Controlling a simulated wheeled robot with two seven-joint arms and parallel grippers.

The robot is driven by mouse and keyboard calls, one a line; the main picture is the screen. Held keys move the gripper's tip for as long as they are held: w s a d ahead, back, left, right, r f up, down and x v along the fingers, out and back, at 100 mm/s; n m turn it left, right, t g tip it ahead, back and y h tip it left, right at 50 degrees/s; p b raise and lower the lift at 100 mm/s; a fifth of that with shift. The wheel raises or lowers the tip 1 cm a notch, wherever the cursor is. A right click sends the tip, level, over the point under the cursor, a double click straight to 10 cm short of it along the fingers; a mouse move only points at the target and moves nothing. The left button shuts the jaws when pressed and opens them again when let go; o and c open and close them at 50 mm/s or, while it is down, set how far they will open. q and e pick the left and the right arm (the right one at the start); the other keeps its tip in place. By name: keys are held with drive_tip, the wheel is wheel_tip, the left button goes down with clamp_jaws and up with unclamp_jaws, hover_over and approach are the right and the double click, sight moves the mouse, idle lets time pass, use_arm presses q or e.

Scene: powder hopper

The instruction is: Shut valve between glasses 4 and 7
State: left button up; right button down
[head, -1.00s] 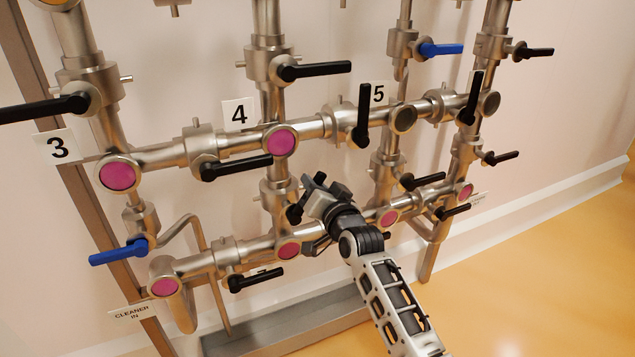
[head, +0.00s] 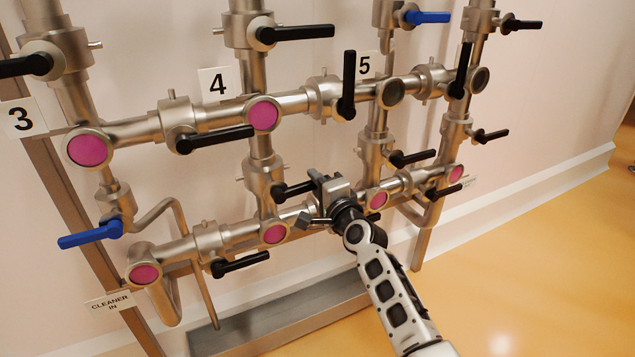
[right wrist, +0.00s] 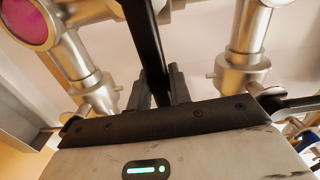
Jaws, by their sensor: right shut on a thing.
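Glass 4 (head: 263,113) is a round pink sight glass beside the number 4 label (head: 218,83). A vertical steel pipe drops from it through a valve body (head: 264,178) to a lower pink glass (head: 275,232), whose number I cannot see; it is likely glass 7. That valve's black handle (head: 291,190) points right, roughly across the pipe. My right gripper (head: 316,190) is shut on the handle near its outer end. In the right wrist view the black handle (right wrist: 145,40) runs down between the fingers (right wrist: 157,88). My left gripper is out of view.
A black handle (head: 220,139) sits above left and another (head: 412,158) to the right. A lower handle (head: 240,264) and a pink glass (head: 378,200) are on the bottom pipe. A steel ledge (head: 290,312) runs below. Open floor (head: 530,260) lies right.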

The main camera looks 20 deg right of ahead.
drive_tip(key=shift+f+m+b, duration=0.3)
drive_tip(key=shift+f+m, duration=0.35)
drive_tip(key=shift+m, duration=0.15)
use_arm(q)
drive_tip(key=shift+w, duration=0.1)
use_arm(e)
drive_tip(key=shift+s+a+f+m, duration=0.1)
drive_tip(key=shift+s+f+m, duration=0.05)
drive_tip(key=shift+f+m, duration=0.2)
drive_tip(key=shift+f, duration=0.1)
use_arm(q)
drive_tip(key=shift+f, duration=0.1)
use_arm(e)
drive_tip(key=c, duration=1.3)
unclamp_jaws()
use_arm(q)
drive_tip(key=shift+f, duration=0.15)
